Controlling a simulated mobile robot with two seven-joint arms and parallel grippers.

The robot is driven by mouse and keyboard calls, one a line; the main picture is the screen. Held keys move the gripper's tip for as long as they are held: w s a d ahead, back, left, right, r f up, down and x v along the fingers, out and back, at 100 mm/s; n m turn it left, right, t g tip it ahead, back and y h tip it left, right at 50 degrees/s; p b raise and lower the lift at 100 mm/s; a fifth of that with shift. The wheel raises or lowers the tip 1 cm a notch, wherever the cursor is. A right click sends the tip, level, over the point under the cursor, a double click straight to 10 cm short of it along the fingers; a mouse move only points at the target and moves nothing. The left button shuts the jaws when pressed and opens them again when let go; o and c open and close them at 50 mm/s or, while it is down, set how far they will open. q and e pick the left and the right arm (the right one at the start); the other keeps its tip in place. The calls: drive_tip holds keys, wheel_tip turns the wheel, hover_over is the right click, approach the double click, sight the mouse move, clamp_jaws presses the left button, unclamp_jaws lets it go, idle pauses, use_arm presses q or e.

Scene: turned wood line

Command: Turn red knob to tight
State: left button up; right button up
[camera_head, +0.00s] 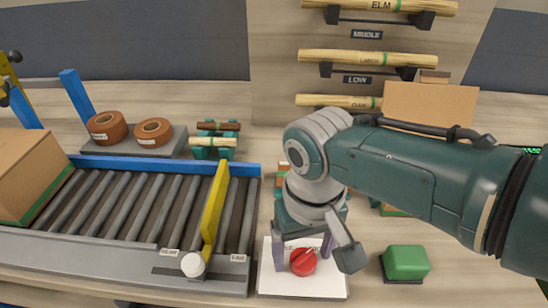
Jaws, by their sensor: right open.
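The red knob (303,263) sits on a white plate (300,290) at the front of the bench, right of the roller conveyor. A pale line shows on its top. I cannot read any tight mark. My right gripper (303,254) points down over the plate from the right. Its two fingers are apart, one to the left of the knob and one to the right. The gripper body is just behind and above the knob. I cannot tell whether the fingers touch it. My left gripper is not in view.
A green block (407,262) stands right of the plate. The roller conveyor (130,205) with a yellow bar (214,212) and a white-knobbed lever (194,265) lies to the left. A cardboard box (30,175) is at its far left. Wood rods hang on the back wall.

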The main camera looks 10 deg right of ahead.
sight(303, 256)
wheel_tip(303, 256, up, 9)
drive_tip(key=p, duration=0.4)
drive_tip(key=shift+r+p, duration=0.15)
drive_tip(key=shift+p, duration=0.2)
drive_tip(key=shift+r, duration=0.35)
drive_tip(key=shift+s, duration=0.1)
